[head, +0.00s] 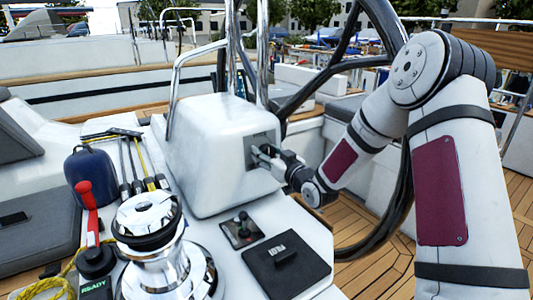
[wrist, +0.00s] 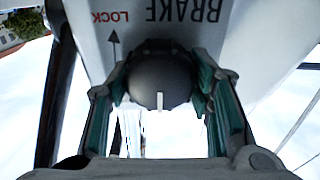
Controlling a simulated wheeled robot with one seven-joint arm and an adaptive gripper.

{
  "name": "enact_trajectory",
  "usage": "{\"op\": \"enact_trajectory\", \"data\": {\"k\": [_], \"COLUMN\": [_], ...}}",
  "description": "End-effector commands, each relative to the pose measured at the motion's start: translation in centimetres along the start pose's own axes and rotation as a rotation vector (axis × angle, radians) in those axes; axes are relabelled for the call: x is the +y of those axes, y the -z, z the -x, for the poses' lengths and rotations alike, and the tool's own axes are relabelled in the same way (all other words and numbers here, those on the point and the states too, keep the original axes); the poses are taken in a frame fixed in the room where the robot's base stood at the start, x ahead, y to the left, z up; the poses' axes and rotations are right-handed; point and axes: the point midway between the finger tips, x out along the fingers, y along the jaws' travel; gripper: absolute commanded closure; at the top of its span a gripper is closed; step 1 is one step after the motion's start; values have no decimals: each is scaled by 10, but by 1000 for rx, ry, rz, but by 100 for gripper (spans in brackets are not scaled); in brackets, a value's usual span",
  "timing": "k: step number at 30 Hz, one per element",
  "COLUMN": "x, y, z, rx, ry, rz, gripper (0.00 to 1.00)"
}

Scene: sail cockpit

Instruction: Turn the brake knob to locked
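The brake knob (wrist: 160,82) is dark and round, with a white mark that points down in the wrist view. It sits on a white panel whose words BRAKE (wrist: 183,10) and LOCK (wrist: 109,17) appear upside down. A thin arrow stands by LOCK, left of the knob. My gripper (wrist: 160,85) has one finger on each side of the knob, very close to it. I cannot tell whether both fingers touch it. In the head view my gripper (head: 263,156) reaches the right face of the white pedestal (head: 205,150) and hides the knob.
A black steering wheel (head: 405,185) stands just right of the pedestal, close to my arm. A chrome winch (head: 150,235), a red-handled lever (head: 88,210), a small joystick (head: 243,226) and a black hatch (head: 290,275) are in front. Chrome rails rise over the pedestal.

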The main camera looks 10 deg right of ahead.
Motion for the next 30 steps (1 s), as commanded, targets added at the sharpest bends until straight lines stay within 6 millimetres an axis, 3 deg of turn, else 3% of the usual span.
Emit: {"op": "enact_trajectory", "data": {"k": [14,30], "x": [1,3], "y": [1,0], "z": [0,1], "rx": [1,0], "ry": [-8,-47], "rz": [-89,-556], "gripper": [81,81]}}
